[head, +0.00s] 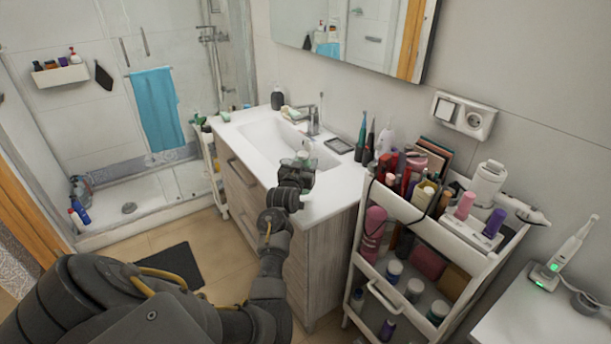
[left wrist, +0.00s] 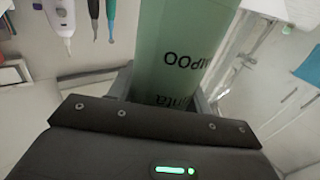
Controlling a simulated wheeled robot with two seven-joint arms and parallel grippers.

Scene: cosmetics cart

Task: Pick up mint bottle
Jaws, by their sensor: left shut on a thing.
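The mint bottle is pale green and carries dark lettering that reads partly "MPOO". It fills the upper middle of the left wrist view as the mint bottle (left wrist: 182,50). My left gripper (left wrist: 163,95) is shut on it, with the bottle between the fingers. In the head view my left gripper (head: 300,168) is above the front edge of the washbasin counter, and the bottle is mostly hidden behind it. My right gripper is not in view.
The white washbasin (head: 275,140) and faucet (head: 312,120) lie just beyond my left gripper. A white cart (head: 440,235) crowded with cosmetics stands to the right. A soap dispenser (head: 277,98) stands at the counter's back. A dark mat (head: 170,264) lies on the floor.

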